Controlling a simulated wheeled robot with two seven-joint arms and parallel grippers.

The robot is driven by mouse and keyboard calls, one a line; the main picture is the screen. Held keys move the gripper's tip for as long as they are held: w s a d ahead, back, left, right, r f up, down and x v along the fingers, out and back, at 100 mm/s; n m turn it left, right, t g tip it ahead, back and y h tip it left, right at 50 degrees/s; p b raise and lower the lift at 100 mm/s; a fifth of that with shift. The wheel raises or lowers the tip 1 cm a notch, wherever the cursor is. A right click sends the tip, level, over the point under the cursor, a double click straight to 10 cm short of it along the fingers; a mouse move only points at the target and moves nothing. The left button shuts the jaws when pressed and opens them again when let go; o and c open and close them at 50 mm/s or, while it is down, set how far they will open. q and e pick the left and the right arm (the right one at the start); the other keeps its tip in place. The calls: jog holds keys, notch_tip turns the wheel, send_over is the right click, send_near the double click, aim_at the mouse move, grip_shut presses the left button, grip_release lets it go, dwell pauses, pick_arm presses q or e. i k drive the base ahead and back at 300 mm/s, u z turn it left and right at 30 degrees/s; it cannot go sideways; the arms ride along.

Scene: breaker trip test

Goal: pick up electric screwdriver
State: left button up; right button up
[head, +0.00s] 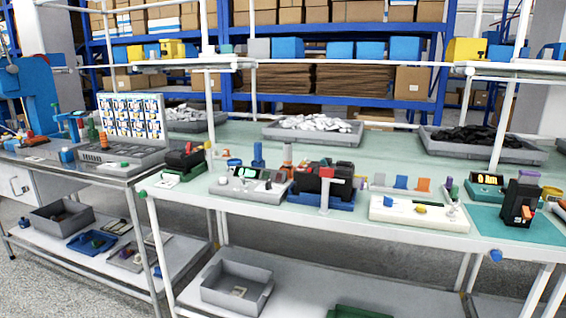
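I cannot single out the electric screwdriver with certainty at this size. A black device with a red part (184,158) sits at the bench's left end. A larger black device with a red part (325,180) sits on a blue base mid-bench. A black upright unit (519,204) stands on a teal mat (490,222) at the right. Neither of my grippers is in view.
Grey bins of white parts (313,131) and black parts (483,145) stand along the bench's back. Shelf posts rise from the bench. A second bench (60,165) adjoins at left. A grey tray (236,287) sits on the lower shelf. Bare bench top shows between the bins and devices.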

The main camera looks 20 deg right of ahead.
aim_at(288, 147)
jog(key=z, duration=1.9)
jog(key=i, duration=1.25)
jog(key=u, duration=0.2)
